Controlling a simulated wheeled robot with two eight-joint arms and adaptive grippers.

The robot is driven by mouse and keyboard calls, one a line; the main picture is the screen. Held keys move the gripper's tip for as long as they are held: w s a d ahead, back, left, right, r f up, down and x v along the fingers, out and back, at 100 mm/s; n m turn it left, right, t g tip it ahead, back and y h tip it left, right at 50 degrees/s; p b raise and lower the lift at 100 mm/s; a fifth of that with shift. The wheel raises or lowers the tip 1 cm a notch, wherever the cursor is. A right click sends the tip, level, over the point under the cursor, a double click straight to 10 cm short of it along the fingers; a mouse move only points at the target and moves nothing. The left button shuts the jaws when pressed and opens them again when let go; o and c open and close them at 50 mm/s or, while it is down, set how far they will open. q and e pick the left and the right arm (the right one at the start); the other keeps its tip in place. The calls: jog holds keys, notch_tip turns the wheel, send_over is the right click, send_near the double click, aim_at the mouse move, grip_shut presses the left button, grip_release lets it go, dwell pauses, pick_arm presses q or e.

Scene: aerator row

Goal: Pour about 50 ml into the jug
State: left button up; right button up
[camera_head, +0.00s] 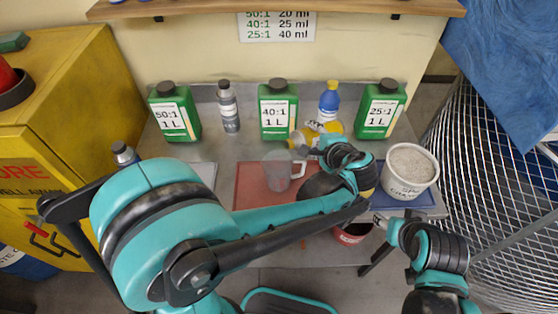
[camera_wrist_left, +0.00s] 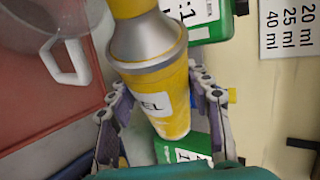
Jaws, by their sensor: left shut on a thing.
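The clear jug (camera_head: 278,176) with a white handle stands on the red mat (camera_head: 249,188) on the bench; part of it shows at the upper left of the left wrist view (camera_wrist_left: 68,20). My left gripper (camera_wrist_left: 155,95) is shut around a yellow bottle (camera_wrist_left: 160,88) with a silver-grey shoulder and a label reading "EL". In the head view the yellow bottle (camera_head: 326,127) is tipped over, its neck end toward the jug's upper right. I see no stream and cannot tell the jug's level. My right gripper (camera_head: 379,219) is near the bench's front right; its jaws are unclear.
Green 50:1 (camera_head: 180,124), 40:1 (camera_head: 265,125) and 25:1 (camera_head: 371,128) containers line the back, with a grey bottle (camera_head: 229,112) and a blue bottle (camera_head: 329,99) between them. A white tub (camera_head: 392,188) stands right; a red tub (camera_head: 350,238) is lower, in front.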

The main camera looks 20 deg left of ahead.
aim_at(312, 131)
pick_arm(q)
jog(key=shift+s+a+r+n+t, duration=0.15)
jog(key=shift+s+r+n, duration=0.05)
jog(key=shift+r, duration=0.15)
jog(key=shift+s+a+r+n+t, duration=0.15)
jog(key=shift+r+n, duration=0.05)
jog(key=shift+r, duration=0.15)
jog(key=shift+r+n+t+h+p, duration=0.4)
jog(key=shift+r+t, duration=0.1)
jog(key=shift+r, duration=0.1)
jog(key=shift+s+a+n+t+b, duration=0.1)
jog(key=shift+s+n+t+b, duration=0.05)
jog(key=shift+n+t+b, duration=0.35)
jog(key=shift+w+d+h, duration=0.25)
jog(key=shift+w+h, duration=0.05)
jog(key=shift+w, duration=0.15)
jog(key=shift+r+n, duration=0.25)
jog(key=shift+n, duration=0.05)
dwell(1.5)
